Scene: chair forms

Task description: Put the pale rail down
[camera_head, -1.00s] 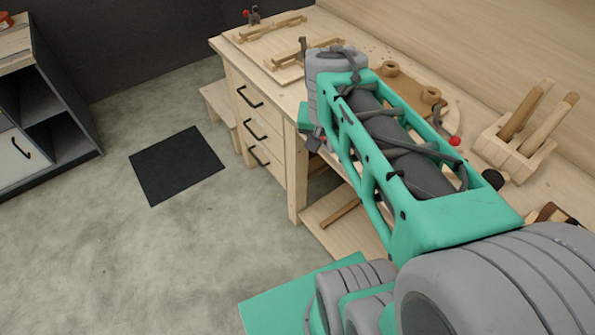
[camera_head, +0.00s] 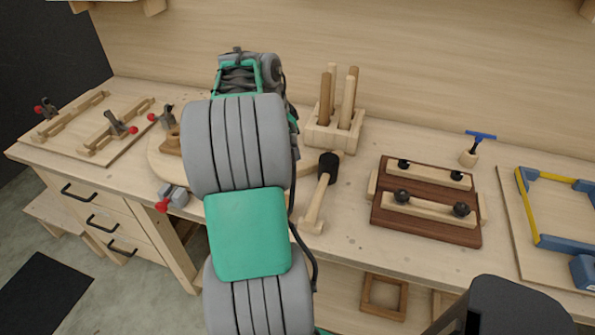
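Several pale rails are in view, and I cannot tell which one the task means. One pale rail (camera_head: 430,208) lies along the front of a dark wooden form (camera_head: 392,228) on the bench, under two black knobs. A second lies along the back of that form. Two more pale rails, a left one (camera_head: 72,118) and a right one (camera_head: 118,128), lie on a light board at the left, beside toggle clamps. My grey and green arm rises through the middle of the picture. My gripper is hidden beyond the arm, so no rail shows in its fingers.
A mallet (camera_head: 320,194) lies on the bench (camera_head: 345,240) left of the dark form. A block with upright wooden handles (camera_head: 334,132) stands behind it. A blue and yellow frame (camera_head: 535,208) is at the right. A rounded board is partly hidden behind my arm.

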